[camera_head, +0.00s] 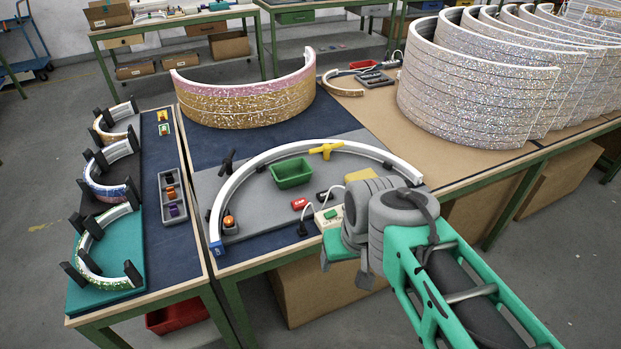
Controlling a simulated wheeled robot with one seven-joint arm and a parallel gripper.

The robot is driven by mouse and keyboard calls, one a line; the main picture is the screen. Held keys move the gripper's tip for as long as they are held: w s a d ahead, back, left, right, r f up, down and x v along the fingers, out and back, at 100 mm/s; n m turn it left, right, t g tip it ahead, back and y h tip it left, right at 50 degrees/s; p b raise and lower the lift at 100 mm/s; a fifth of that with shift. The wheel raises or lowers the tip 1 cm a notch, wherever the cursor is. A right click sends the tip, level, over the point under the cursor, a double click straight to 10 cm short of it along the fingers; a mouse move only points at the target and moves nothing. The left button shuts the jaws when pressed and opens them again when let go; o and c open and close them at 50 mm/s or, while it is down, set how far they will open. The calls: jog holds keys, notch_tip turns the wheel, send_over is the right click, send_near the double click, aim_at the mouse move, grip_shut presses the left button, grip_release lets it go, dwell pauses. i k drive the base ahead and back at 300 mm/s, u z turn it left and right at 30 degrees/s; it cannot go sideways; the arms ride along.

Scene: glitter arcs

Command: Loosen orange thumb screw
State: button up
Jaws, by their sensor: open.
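An orange thumb screw (229,221) sits on a small dark block inside the left end of a white arc (231,187) on the middle table. Another small orange piece (170,193) lies in a grey tray on the left table; I cannot tell its exact kind. My gripper (345,270) is at the table's front edge, to the right of the thumb screw and well apart from it. Its jaws are open, and I see nothing between them. My green and grey arm comes in from the lower right and hides part of the table's right side.
White cables and a power strip (328,215) lie near my gripper. Glittery arcs (480,85) are stacked at back right.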

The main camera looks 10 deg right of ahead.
aim_at(228, 220)
jog(key=u, duration=1.65)
jog(key=i, duration=0.65)
jog(key=u, duration=0.9)
